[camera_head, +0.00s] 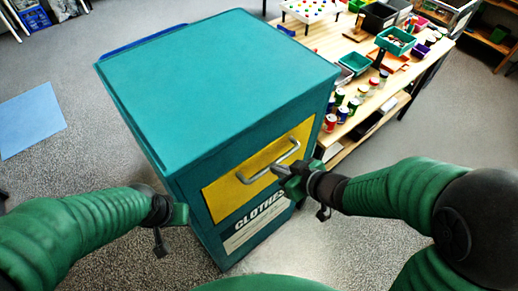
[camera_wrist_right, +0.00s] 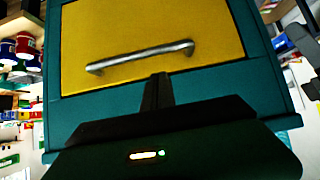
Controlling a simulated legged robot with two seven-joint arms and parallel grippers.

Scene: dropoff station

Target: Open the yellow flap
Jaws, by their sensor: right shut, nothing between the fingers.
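A teal box marked CLOTHES (camera_head: 220,85) stands in the middle of the head view. Its front has a yellow flap (camera_head: 224,194) with a silver bar handle (camera_head: 262,170). The flap looks closed, flush with the front. My right gripper (camera_head: 283,171) is shut and empty, close to the handle's right end in the head view. In the right wrist view, the shut fingers (camera_wrist_right: 158,85) point at the flap, just below the handle (camera_wrist_right: 140,57); I cannot tell if they touch it. My left gripper (camera_head: 180,213) is left of the box's lower front; its fingers are not clear.
A wooden table (camera_head: 322,40) with several cans and coloured bins stands behind and right of the box. A blue mat (camera_head: 30,120) lies on the floor at the left. The grey floor (camera_head: 400,135) right of the box is clear.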

